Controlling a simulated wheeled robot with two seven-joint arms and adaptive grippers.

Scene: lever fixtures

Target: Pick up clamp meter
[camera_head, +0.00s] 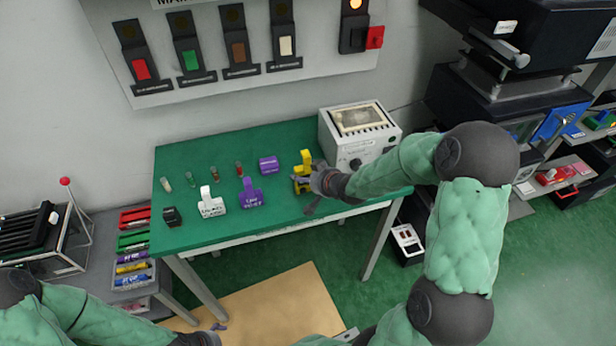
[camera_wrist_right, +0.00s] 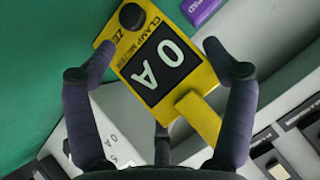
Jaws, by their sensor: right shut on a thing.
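The clamp meter (camera_head: 305,160) is yellow and black and stands at the right part of the green table, left of the white-grey box instrument. In the right wrist view the clamp meter (camera_wrist_right: 165,65) shows its label, a black dial and a dark display reading "0 A". My right gripper (camera_head: 316,186) reaches it from the right and is shut on it. In the wrist view the fingers (camera_wrist_right: 160,46) lie on both sides of its body. I cannot tell whether it is clear of the table. My left gripper (camera_head: 212,334) is low at the bottom edge, away from the table, and mostly hidden.
On the green table (camera_head: 180,235) stand a white meter (camera_head: 211,206), a purple meter (camera_head: 251,197), a purple block (camera_head: 269,165), a small black item (camera_head: 172,216) and several small vials. The box instrument (camera_head: 358,150) stands right of the clamp meter. A switch panel (camera_head: 230,75) hangs behind.

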